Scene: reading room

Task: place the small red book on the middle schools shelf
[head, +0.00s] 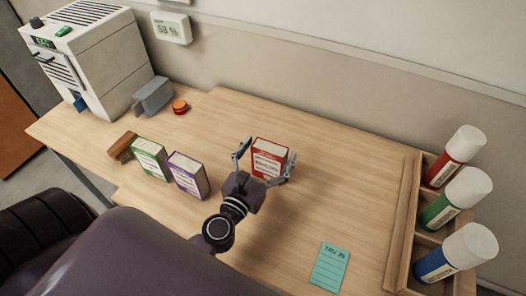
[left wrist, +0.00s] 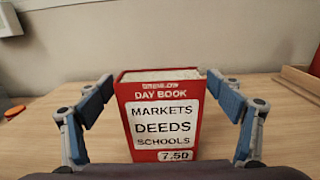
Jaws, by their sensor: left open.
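The small red book (head: 268,158) stands upright on the wooden table in the head view. In the left wrist view the red book (left wrist: 166,115) faces me, with a white label reading "MARKETS DEEDS SCHOOLS" and "7.50" below. My left gripper (head: 266,156) is open, with one finger on each side of the book. In the left wrist view my left gripper (left wrist: 160,86) shows a gap between each finger and the book. My right gripper is out of view. I cannot make out a shelf marked schools in either view.
A green book (head: 149,160) and a purple book (head: 187,177) stand by a brown bookend (head: 122,147) to the left. A wooden rack (head: 403,222) with red, green and blue-labelled canisters stands right. A teal note (head: 329,267) lies in front. The table behind the red book is clear.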

